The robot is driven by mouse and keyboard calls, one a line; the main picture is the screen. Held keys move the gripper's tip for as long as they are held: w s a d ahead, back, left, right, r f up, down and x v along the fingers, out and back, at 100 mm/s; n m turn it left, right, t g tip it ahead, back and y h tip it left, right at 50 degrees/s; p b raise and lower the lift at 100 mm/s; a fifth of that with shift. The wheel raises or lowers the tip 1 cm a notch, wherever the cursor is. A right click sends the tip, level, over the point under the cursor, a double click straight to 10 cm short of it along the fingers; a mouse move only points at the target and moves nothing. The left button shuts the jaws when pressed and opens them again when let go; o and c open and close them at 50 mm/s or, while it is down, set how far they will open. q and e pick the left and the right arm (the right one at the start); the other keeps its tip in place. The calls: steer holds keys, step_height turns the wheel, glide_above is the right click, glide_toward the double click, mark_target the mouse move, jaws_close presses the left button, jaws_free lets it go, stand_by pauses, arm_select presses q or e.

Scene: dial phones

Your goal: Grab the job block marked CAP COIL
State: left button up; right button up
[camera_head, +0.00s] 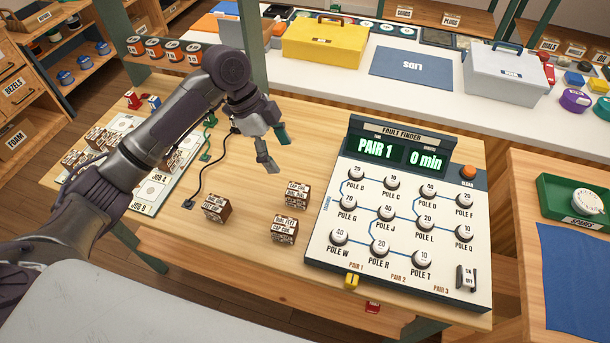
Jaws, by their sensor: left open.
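Three small brown blocks with white labels stand loose on the wooden bench: a left block (217,207), a back right block (298,195) and a front right block (284,230). The front right block's label seems to include CAP COIL; the back right one may read alike, but the print is too small to be sure. The left block's label is unclear. My left gripper (275,149) is open and empty, above the bench behind the blocks and apart from them. My right gripper is out of view.
A fault finder panel (346,262) with several knobs and a lit PAIR 1 display stands right of the blocks. A job board (147,190) with more brown blocks lies left, partly behind my arm. A black cord (199,178) lies left of the gripper.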

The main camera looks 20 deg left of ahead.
mark_target(297, 190)
arm_select(q)
steer(key=f, duration=0.1)
steer(key=d+f, duration=0.1)
steer(key=s+d+f, duration=0.1)
steer(key=f, duration=0.1)
steer(key=shift+s+f+p, duration=0.1)
steer(key=shift+p, duration=0.2)
steer(key=x, duration=0.2)
steer(key=shift+w+d+f, duration=0.15)
steer(key=shift+w+f, duration=0.05)
steer(key=shift+f, duration=0.05)
steer(key=shift+w+f, duration=0.1)
steer(key=shift+f, duration=0.15)
steer(key=shift+p+x, duration=0.45)
steer(key=shift+x, duration=0.35)
steer(key=x, duration=0.3)
steer(key=shift+f+p, duration=0.25)
steer(key=shift+p, duration=0.05)
steer(key=shift+f, duration=0.15)
steer(key=c, duration=1.3)
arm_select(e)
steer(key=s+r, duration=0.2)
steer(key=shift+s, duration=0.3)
arm_select(q)
steer(key=shift+o, duration=0.2)
